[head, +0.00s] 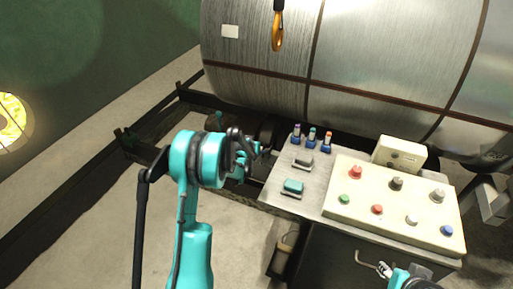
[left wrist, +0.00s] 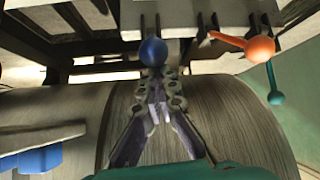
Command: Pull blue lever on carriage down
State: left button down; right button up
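In the left wrist view a lever with a blue ball knob (left wrist: 153,52) stands in front of a pale slotted housing (left wrist: 200,17). My left gripper (left wrist: 158,78) has its fingers drawn together, with the tips right at the underside of the blue knob. I cannot tell whether they touch it. In the head view my left gripper (head: 250,150) is left of the control desk, and the blue lever is hidden there. My right gripper (head: 384,269) is at the bottom right, in front of the desk; its fingers are too small to judge.
An orange-knobbed lever (left wrist: 259,48) and a green-knobbed lever (left wrist: 276,98) stand right of the blue one. The control desk (head: 315,178) carries buttons and small switches. A large metal coil (head: 260,55) lies behind, and a hook (head: 277,35) hangs before it.

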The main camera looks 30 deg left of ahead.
pick_arm(q)
notch_tip(320, 180, up, 4)
jog(key=w+a+p, duration=0.1)
jog(key=p, duration=0.2)
jog(key=s+d+r+p, duration=0.1)
jog(key=s, duration=0.8)
jog(key=shift+d+p, duration=0.15)
jog(key=shift+p, duration=0.2)
pick_arm(e)
jog(key=r, duration=0.3)
jog(key=w+a+r, duration=0.1)
jog(key=shift+r, duration=0.35)
pick_arm(q)
jog(key=shift+d+r, duration=0.1)
jog(key=s+d+r+m+g+h, duration=0.1)
jog(key=s+d+r+m, duration=0.1)
jog(key=s+d+r, duration=1.15)
jog(key=s+d, duration=0.2)
jog(key=s, duration=0.5)
jog(key=s+d+r+m+g, duration=0.1)
jog(key=s+d, duration=0.2)
jog(key=s, duration=0.5)
jog(key=shift+s+d+h, duration=0.15)
jog(key=shift+s+h, duration=0.15)
